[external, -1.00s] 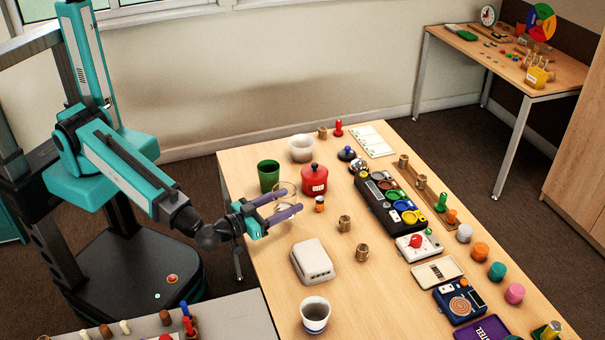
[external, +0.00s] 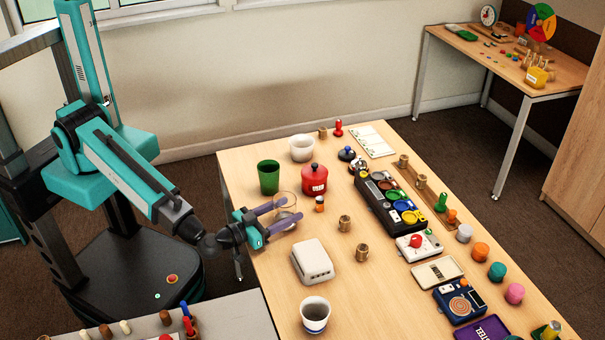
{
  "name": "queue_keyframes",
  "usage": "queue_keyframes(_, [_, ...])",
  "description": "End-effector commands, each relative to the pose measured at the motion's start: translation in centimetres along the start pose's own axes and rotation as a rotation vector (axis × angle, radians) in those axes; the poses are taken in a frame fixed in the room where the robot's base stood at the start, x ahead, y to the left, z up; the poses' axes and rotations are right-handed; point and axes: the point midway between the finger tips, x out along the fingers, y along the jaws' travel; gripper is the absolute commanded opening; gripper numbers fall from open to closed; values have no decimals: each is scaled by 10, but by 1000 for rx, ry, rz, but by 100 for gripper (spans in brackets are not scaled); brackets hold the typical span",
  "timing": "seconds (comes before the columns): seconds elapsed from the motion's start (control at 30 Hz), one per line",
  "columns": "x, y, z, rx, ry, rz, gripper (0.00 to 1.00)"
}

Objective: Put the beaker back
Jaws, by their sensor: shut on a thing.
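The clear glass beaker (external: 286,202) is between the two purple fingers of my gripper (external: 282,214), near the left edge of the table. My gripper is shut on it, one finger on each side. The beaker looks upright. I cannot tell whether its base touches the table. The fingers hide part of its lower wall.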

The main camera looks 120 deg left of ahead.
Motion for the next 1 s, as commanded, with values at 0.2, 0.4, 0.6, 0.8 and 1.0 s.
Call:
queue_keyframes(0.2, [0,0,0,0,1,0,26])
queue_keyframes(0.4, [0,0,2,-1,0,0,26])
queue_keyframes(0.6, [0,0,2,0,-1,0,73])
queue_keyframes(0.8, [0,0,2,0,-1,0,73])
queue_keyframes(1.0, [0,0,1,0,0,0,73])
